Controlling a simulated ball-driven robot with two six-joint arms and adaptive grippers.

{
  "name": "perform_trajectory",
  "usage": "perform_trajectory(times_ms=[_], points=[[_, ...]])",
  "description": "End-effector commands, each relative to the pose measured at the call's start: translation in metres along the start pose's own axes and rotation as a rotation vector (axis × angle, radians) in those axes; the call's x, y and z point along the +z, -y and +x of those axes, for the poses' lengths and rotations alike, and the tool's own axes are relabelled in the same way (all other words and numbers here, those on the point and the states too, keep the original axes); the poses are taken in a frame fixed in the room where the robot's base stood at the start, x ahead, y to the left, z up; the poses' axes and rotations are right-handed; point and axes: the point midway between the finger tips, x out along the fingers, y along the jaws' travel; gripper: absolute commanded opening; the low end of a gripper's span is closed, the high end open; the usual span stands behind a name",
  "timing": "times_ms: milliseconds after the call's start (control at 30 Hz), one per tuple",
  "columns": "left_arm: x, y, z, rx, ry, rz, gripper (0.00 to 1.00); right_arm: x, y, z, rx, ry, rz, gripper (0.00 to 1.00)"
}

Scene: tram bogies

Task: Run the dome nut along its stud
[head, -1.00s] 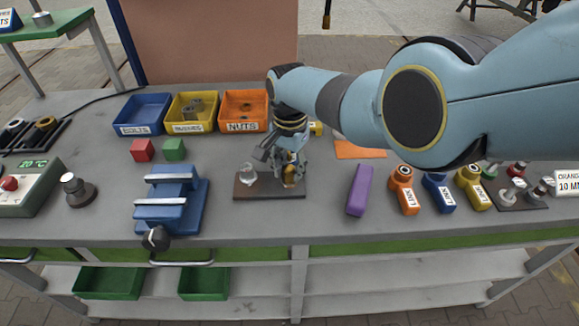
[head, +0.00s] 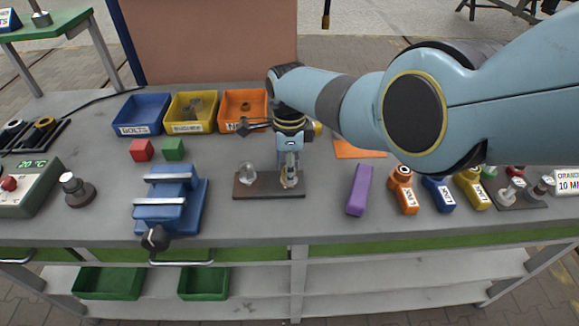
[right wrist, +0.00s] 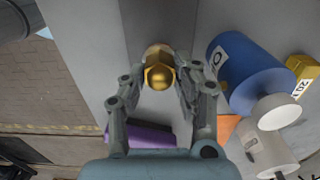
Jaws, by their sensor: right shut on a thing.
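The gold dome nut (right wrist: 160,76) sits between the fingertips of my right gripper (right wrist: 161,73) in the right wrist view. My right gripper (head: 290,180) points down and is shut on the nut, over the right end of the dark brown plate (head: 268,188). The fingers mostly hide the nut in the head view. The stud's thread cannot be made out. A clear, silvery piece (head: 247,173) stands on the left end of the plate. My left gripper is not in view.
A purple block (head: 360,190) lies right of the plate, with link parts (head: 405,193) beyond it. A blue vise (head: 171,200) stands to the left. Bins (head: 141,114) line the back. A blue cylinder (right wrist: 245,75) is near the gripper in the wrist view.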

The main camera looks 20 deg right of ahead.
Motion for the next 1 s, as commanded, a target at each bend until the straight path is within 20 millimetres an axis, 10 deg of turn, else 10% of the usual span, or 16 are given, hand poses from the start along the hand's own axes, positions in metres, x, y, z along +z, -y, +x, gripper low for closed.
perform_trajectory(times_ms=[1000], points=[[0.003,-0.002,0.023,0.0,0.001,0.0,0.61,0.003,0.005,-0.001,-0.011,0.012,0.911,0.0]])
